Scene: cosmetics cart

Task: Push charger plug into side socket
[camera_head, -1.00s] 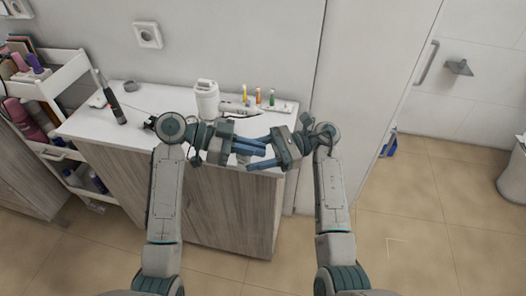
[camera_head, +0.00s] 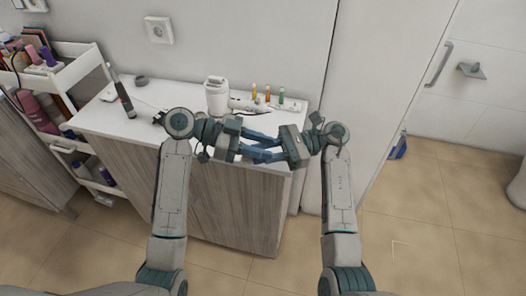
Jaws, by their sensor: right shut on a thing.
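My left gripper (camera_head: 268,156) reaches in from the left over the cabinet's front edge, its blue fingers pointing right; I cannot tell if they are open or shut. My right gripper (camera_head: 252,141) faces it from the right, with the fingers overlapping in this view. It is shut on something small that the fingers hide. I cannot make out the charger plug itself. A white wall socket (camera_head: 159,30) is on the wall at the upper left, apart from both grippers. No socket on a side face can be made out.
The white cabinet top (camera_head: 100,118) holds a dark electric toothbrush (camera_head: 122,97), a round grey item (camera_head: 141,80), a white container (camera_head: 216,96) and small coloured bottles (camera_head: 267,95) on a strip. A loaded cart (camera_head: 90,60) stands left. The floor (camera_head: 430,220) at right is clear.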

